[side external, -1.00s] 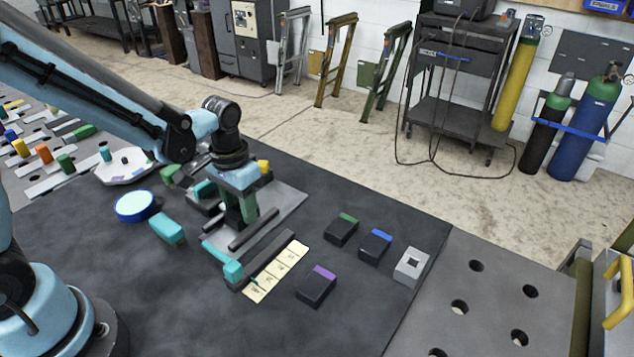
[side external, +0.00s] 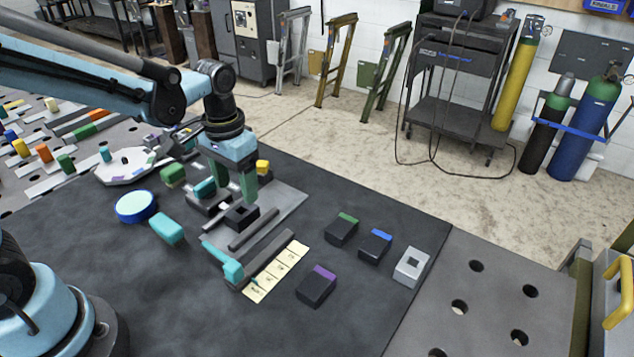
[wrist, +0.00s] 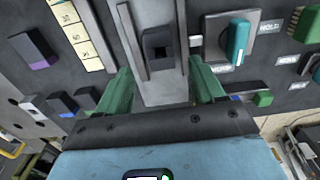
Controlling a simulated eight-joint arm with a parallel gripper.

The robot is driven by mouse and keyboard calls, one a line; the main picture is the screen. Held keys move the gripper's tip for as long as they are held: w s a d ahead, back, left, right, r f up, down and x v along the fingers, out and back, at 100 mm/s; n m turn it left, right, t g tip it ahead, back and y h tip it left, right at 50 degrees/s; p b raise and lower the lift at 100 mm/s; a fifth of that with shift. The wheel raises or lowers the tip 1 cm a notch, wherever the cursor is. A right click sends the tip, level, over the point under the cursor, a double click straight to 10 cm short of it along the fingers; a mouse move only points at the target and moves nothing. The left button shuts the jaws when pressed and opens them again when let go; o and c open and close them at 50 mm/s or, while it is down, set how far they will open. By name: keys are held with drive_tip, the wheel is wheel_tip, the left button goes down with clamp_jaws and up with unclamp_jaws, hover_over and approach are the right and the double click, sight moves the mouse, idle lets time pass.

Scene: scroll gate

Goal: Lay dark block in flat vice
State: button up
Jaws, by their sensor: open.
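A dark block (side external: 241,215) with a square recess in its top lies flat on the grey plate of the vice (side external: 285,207). In the wrist view the dark block (wrist: 158,47) sits on the pale plate, beside a long dark bar (wrist: 131,42). My gripper (side external: 233,188) is just above the dark block, open and empty. Its green fingers stand apart, either side of the block in the wrist view (wrist: 165,88). Whether both jaws touch the block cannot be told.
Dark blocks with green (side external: 342,229), blue (side external: 375,245) and purple (side external: 317,286) stripes stand right of the vice, near a grey holed block (side external: 412,266). A marked cream strip (side external: 275,272) lies beside the bar. Teal (side external: 167,229) and round (side external: 136,206) items are at left.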

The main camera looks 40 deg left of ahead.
wheel_tip(320, 180, up, 7)
drive_tip(key=shift+s+a+f+t, duration=0.1)
drive_tip(key=shift+s+f+t, duration=0.05)
drive_tip(key=shift+s+t, duration=0.95)
drive_tip(key=shift+s+a+f+t, duration=0.15)
drive_tip(key=shift+s+t, duration=0.7)
drive_tip(key=shift+t, duration=0.45)
drive_tip(key=shift+s+f+t, duration=0.15)
drive_tip(key=shift+s+t, duration=0.85)
drive_tip(key=shift+t, duration=0.2)
